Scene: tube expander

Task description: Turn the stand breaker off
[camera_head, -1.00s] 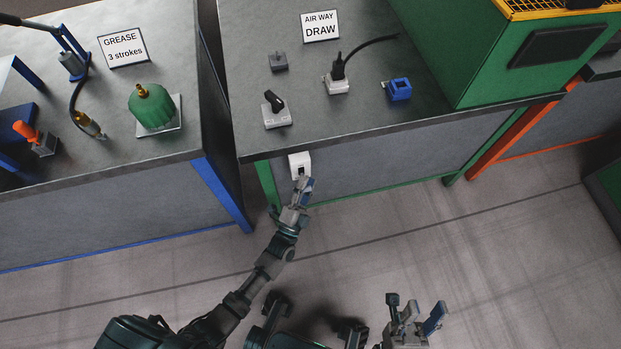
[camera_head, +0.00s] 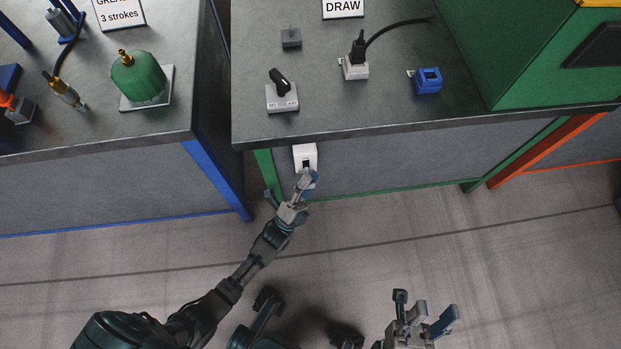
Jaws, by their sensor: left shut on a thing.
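The stand breaker (camera_head: 305,153) is a small white box with a dark switch opening, on the front panel of the middle bench, just under the worktop edge near the green leg. My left gripper (camera_head: 305,181) is at its lower part, shut on the breaker's switch. The fingertips hide the bottom of the box, so the switch's exact position cannot be told. My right gripper (camera_head: 424,312) is open and empty, low in the picture, well away from the bench.
A blue-legged bench (camera_head: 100,142) stands left, a green machine (camera_head: 530,60) right. The floor in front is clear.

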